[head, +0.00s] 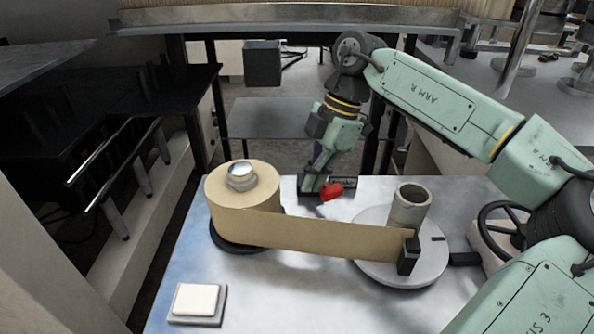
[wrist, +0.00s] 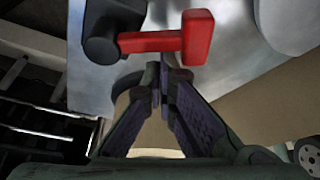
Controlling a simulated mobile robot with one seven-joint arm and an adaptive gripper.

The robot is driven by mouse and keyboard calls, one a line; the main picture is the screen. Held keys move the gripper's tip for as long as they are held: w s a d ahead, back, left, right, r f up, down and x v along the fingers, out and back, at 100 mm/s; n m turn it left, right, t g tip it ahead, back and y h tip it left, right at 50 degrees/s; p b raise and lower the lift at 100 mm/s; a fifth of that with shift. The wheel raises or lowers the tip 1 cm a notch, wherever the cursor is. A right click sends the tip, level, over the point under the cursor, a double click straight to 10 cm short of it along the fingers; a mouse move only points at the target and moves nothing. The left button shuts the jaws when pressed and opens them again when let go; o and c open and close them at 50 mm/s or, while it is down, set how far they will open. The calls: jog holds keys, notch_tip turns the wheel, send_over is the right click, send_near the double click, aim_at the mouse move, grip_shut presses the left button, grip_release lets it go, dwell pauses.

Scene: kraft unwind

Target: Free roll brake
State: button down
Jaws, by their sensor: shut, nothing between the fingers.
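The brake lever is a red T-shaped handle (head: 332,192) on a dark base at the back edge of the table, behind the paper web. In the wrist view the red handle (wrist: 196,38) reaches sideways from a black round hub (wrist: 112,30). My gripper (head: 312,184) points down just left of the handle in the head view. In the wrist view its fingertips (wrist: 170,68) are together and empty, close below the handle in the picture. I cannot tell whether they touch it. The kraft paper roll (head: 245,212) stands on a dark disc at the left.
The paper web (head: 320,236) stretches from the roll to a black block (head: 408,254) beside a grey core (head: 410,206) on a round plate (head: 372,258). A cream pad (head: 195,299) lies front left. A dark handwheel (head: 505,232) stands at right. The table's front middle is clear.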

jog(key=shift+d, duration=0.5)
dwell(0.4)
